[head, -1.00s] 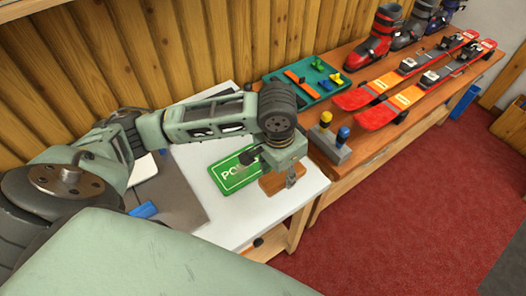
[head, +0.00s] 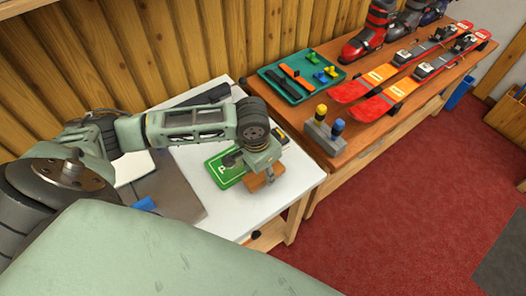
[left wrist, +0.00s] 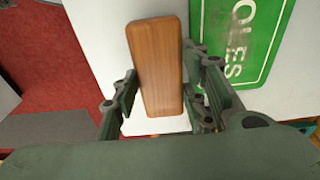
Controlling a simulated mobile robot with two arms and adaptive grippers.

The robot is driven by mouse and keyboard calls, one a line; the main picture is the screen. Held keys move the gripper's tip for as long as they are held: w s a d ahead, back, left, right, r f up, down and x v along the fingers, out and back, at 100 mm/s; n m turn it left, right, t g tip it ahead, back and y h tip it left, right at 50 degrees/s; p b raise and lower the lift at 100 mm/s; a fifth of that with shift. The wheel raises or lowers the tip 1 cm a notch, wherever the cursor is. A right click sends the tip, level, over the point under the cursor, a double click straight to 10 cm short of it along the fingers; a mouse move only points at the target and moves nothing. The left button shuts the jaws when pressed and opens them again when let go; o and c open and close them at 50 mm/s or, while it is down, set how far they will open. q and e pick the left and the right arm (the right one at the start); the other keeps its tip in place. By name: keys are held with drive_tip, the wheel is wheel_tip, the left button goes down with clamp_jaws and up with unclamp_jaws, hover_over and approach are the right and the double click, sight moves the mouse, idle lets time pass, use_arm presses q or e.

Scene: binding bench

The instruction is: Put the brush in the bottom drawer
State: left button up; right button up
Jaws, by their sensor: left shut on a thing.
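The brush shows as a brown wooden block (left wrist: 157,60) in the left wrist view, between the fingers of my left gripper (left wrist: 163,90). In the head view the left gripper (head: 270,174) points down over the front right of the white bench top, shut on the brush (head: 255,184). The gripper hides part of the brush. I cannot tell how far the brush is above the top. A wooden front with a dark knob (head: 256,235) shows under the bench's front edge. The bottom drawer cannot be made out clearly. My right gripper is not in view.
A green sign (head: 222,172) lies beside the brush on the white bench top (head: 300,178). A wooden bench (head: 390,118) to the right holds a green tool tray (head: 275,90), skis (head: 405,72) and a grey block with yellow and blue knobs (head: 325,138). Red floor (head: 420,200) is open at the right.

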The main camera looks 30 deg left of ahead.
use_arm(q)
drive_tip(key=o, duration=1.4)
drive_tip(key=shift+f, duration=0.1)
drive_tip(key=shift+c, duration=0.2)
